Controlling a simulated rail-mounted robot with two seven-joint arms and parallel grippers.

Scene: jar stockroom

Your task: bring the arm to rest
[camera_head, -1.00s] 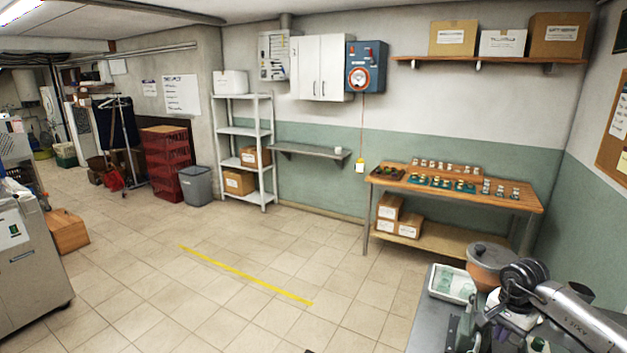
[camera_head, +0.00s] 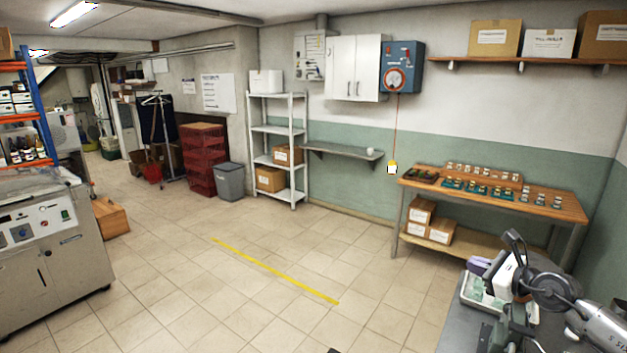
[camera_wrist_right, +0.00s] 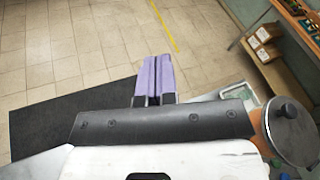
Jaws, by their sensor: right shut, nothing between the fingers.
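My right arm reaches in from the lower right and hides part of the bench. My left gripper is in neither view now.
A white tray (camera_head: 472,294) lies on the grey bench near my right arm. A lidded terracotta pot (camera_wrist_right: 288,132) stands close by at right in the wrist view. A wooden table (camera_head: 560,203) with several jars stands behind. The tiled floor is open in the middle.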

